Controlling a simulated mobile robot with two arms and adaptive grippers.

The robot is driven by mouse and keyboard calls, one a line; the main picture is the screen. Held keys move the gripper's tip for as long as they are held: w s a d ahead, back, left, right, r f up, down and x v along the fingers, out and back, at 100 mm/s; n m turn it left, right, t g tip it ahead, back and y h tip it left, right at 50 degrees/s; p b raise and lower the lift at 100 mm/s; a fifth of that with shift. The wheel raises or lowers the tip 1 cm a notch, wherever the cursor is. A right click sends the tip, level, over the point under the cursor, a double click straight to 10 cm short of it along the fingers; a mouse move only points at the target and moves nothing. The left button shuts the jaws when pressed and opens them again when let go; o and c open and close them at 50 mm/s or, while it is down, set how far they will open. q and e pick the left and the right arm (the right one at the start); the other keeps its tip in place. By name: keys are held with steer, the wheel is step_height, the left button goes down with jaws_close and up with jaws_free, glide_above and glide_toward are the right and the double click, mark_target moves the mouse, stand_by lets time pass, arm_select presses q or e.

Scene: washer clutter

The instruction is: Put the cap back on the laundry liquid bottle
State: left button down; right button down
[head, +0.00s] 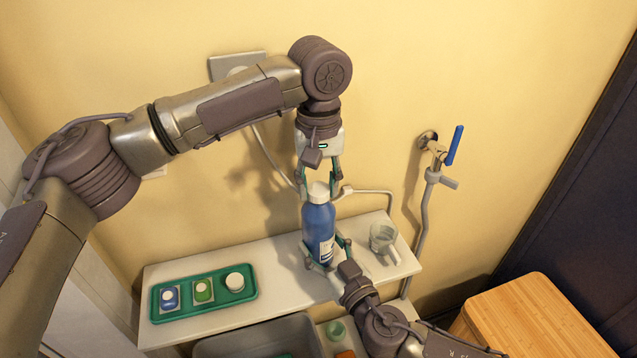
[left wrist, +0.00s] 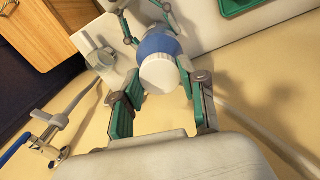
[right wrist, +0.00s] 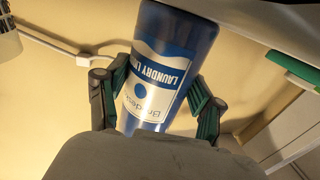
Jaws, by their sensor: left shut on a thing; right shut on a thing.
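The laundry liquid bottle (head: 319,225) is blue with a white and blue label, and stands roughly upright over the white shelf. Its label also shows in the right wrist view (right wrist: 155,80). My right gripper (head: 328,257) is shut on the bottle's lower body, one finger on each side. The white cap (head: 318,190) is at the top of the bottle, and my left gripper (head: 319,185) is shut on it from above. In the left wrist view the cap (left wrist: 160,74) lines up with the blue bottle behind it. I cannot tell whether it is fully seated.
A green tray (head: 246,293) with small blue and green containers and a white round one lies on the shelf (head: 285,270) at left. A clear cup (head: 383,240) stands at right. A blue-handled tap (head: 454,146) is on the wall. A wooden-topped cabinet (head: 535,315) is at lower right.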

arm_select(q)
steer(key=shift+m, duration=0.8)
steer(key=c, duration=0.6)
jaws_free()
steer(key=shift+c, duration=0.2)
steer(key=shift+r, duration=0.1)
steer(key=shift+r, duration=2.15)
steer(key=shift+c, duration=0.4)
